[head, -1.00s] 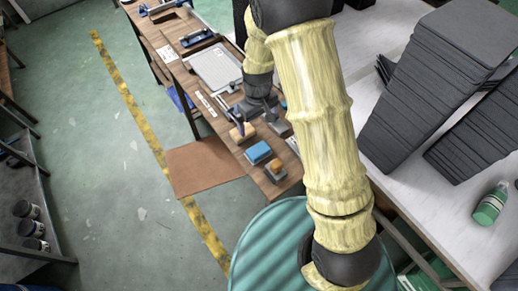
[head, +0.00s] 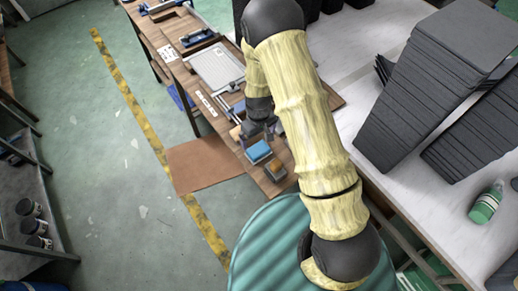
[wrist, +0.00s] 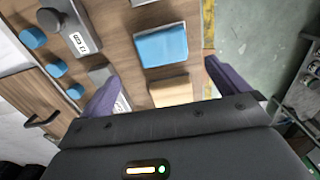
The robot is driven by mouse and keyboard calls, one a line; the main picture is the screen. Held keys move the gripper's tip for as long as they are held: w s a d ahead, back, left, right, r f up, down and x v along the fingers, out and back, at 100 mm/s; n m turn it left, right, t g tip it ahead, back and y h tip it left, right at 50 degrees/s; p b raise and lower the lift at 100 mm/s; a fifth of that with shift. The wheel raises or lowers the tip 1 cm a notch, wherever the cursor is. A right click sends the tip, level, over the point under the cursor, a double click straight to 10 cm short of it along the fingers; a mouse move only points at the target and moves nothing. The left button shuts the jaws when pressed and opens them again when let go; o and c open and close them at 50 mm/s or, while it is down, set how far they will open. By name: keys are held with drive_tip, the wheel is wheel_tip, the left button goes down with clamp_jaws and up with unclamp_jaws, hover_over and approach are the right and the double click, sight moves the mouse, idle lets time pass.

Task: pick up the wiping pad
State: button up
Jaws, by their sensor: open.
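The wiping pad appears to be the blue block (head: 258,152) on the wooden bench. In the wrist view the blue pad (wrist: 161,46) lies flat on a pale base, just beyond my fingertips. My gripper (wrist: 160,74) is open and empty, its two purple fingers spread wide. A tan wooden block (wrist: 171,91) lies between the fingers, nearer the palm and partly hidden by it. In the head view my gripper (head: 254,130) is just behind the blue pad, and my arm hides part of the bench.
Round blue-topped pieces (wrist: 33,38) and a grey labelled block (wrist: 82,42) stand left of the pad. A wood-coloured block (head: 275,168) sits in front of it.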

sight(258, 149)
drive_tip(key=shift+s+a+f+p, duration=0.1)
drive_tip(key=shift+s+f+p, duration=0.05)
drive_tip(key=shift+f, duration=0.6)
drive_tip(key=shift+s+a+f+p, duration=0.1)
drive_tip(key=shift+f+p, duration=0.05)
drive_tip(key=shift+f, duration=0.6)
drive_tip(key=shift+d, duration=0.1)
drive_tip(key=shift+d+f+p, duration=0.1)
drive_tip(key=shift+f+p, duration=0.7)
drive_tip(key=shift+f, duration=0.15)
drive_tip(key=shift+f+p, duration=0.5)
drive_tip(key=shift+f, duration=1.15)
drive_tip(key=c, duration=1)
drive_tip(key=shift+c, duration=0.2)
